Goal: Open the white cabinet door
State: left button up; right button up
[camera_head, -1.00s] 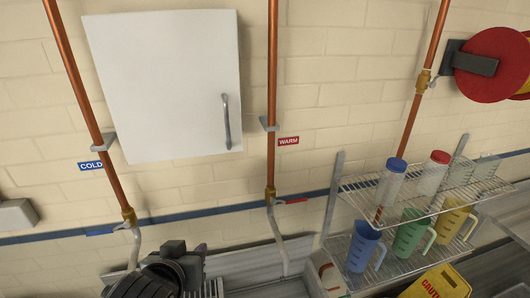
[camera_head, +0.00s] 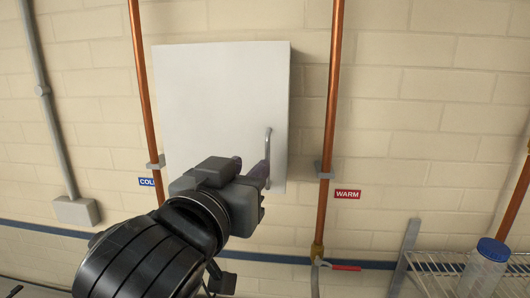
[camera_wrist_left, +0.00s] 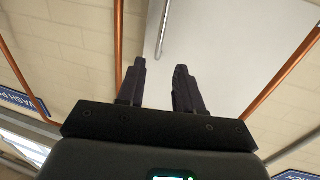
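The white cabinet door (camera_head: 215,95) is on the tiled wall between two copper pipes and looks shut. Its upright grey bar handle (camera_head: 268,145) is near the lower right edge of the door. My left gripper (camera_head: 261,170) is in front of the door's lower right part, and its fingers overlap the handle's lower end in the head view. In the left wrist view, the two fingers (camera_wrist_left: 160,66) are apart with nothing between them. The handle (camera_wrist_left: 163,30) shows beyond the fingertips, in line with the gap. My right gripper is not in view.
Copper pipes run on the left (camera_head: 144,90) and right (camera_head: 333,110) of the cabinet. A red WARM label (camera_head: 347,194) is beside the right pipe. A wire shelf (camera_head: 440,268) with a blue-capped bottle (camera_head: 487,268) is at the lower right.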

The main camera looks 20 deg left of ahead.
aim_at(267, 150)
pick_arm(q)
jog(key=w+p, duration=0.1)
jog(key=w, duration=0.3)
jog(key=w+p, duration=0.1)
jog(key=w, duration=0.3)
jog(key=shift+w+a, duration=0.2)
jog(key=shift+w, duration=0.15)
jog(key=shift+f, duration=0.1)
grip_shut()
dwell(1.0)
